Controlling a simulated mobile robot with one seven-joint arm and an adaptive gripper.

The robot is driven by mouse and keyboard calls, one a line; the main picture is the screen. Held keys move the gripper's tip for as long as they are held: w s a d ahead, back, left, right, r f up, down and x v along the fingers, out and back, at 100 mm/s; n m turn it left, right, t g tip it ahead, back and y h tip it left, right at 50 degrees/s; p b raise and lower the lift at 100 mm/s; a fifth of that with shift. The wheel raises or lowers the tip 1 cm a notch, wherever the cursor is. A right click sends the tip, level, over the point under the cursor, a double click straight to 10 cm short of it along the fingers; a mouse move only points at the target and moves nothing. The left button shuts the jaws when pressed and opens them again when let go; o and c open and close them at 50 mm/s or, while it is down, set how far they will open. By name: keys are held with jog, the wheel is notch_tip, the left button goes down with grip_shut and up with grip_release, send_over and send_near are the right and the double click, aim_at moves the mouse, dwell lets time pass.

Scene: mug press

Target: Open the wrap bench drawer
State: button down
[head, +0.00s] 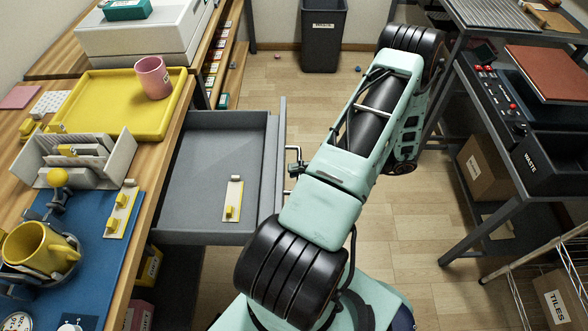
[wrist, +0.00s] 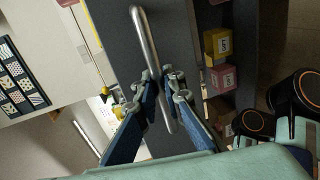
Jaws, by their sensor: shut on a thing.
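The wrap bench drawer (head: 195,150) is grey and stands pulled well out from the bench, its inside showing in the head view. A cream and yellow piece (head: 233,198) lies on its floor. In the wrist view the dark drawer front (wrist: 190,45) carries a silver bar handle (wrist: 142,30). My gripper (wrist: 158,92), with blue-padded fingers, is shut on this handle, one finger on each side of the bar. In the head view my arm reaches the drawer front from the right and hides most of the gripper.
The wooden bench holds a yellow tray (head: 110,78) with a pink mug (head: 153,77), a letter holder (head: 75,155) and a yellow mug (head: 40,250) on a blue mat (head: 112,262). A dark bin (head: 323,40) stands at the back.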

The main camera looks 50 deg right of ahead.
jog(key=c, duration=2)
grip_release()
jog(key=shift+c, duration=0.2)
jog(key=shift+s, duration=0.1)
jog(key=v, duration=1.2)
